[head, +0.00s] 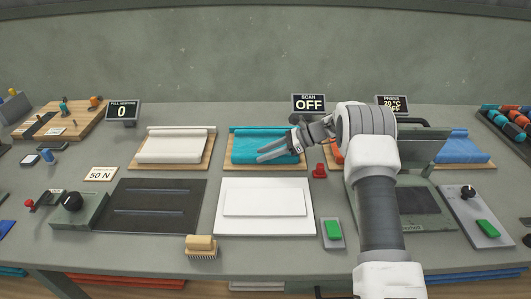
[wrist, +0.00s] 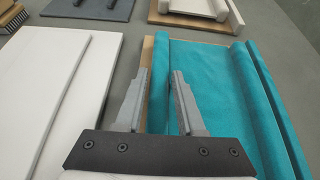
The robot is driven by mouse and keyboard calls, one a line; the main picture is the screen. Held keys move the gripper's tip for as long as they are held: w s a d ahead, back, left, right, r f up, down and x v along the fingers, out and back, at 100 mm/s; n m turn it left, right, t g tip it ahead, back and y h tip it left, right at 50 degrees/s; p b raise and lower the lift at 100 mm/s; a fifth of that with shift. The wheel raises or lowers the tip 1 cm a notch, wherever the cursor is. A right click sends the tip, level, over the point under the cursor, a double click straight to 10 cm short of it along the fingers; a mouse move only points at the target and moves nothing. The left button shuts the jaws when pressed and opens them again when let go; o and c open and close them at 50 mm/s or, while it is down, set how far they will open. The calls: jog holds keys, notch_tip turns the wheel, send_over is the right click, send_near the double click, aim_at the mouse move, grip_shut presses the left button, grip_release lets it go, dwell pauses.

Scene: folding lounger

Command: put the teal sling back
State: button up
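The teal sling (head: 272,143) lies on a wooden board (head: 238,166) in the middle of the table, with a rolled edge at the back. In the wrist view, the teal sling (wrist: 215,85) fills the right side, with raised bars along two edges. My gripper (head: 260,153) is over the sling's front part. In the wrist view its fingers (wrist: 160,75) stand apart, with the sling's near edge and a strip of board showing between them. Whether the fingers touch the cloth is hard to tell.
In front of the sling is a white plate (head: 225,222). A white sling (head: 172,145) on its board is to the left, a blue one (head: 462,146) to the right. A small red object (head: 319,171) stands close by. A dark pad (head: 155,219) lies front left.

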jog(key=o, duration=0.3)
jog(key=shift+r, duration=0.3)
jog(key=r, duration=0.4)
jog(key=shift+d+r, duration=0.1)
jog(key=shift+d, duration=0.3)
jog(key=s+d+r+p, duration=0.1)
jog(key=s+d+r, duration=0.2)
jog(key=d+r, duration=0.5)
jog(key=s+r+n+h+p, duration=0.1)
jog(key=s+r+n+h, duration=0.25)
jog(key=s+r, duration=0.4)
jog(key=s+d+r+n+t+h+p, duration=0.1)
jog(key=s+r+n+t+h, duration=0.1)
jog(key=s, duration=0.8)
jog(key=s+d+r+n+t+h+p, duration=0.1)
jog(key=s+d+r+n+h, duration=0.1)
jog(key=s+n+h, duration=0.2)
jog(key=s+d+r+n+t+h, duration=0.2)
jog(key=s+n, duration=0.6)
jog(key=s, duration=0.7)
jog(key=shift+s+d+r+t+h+p, duration=0.2)
jog(key=shift+s+d+t+h+p, duration=0.1)
jog(key=shift+h+p, duration=0.15)
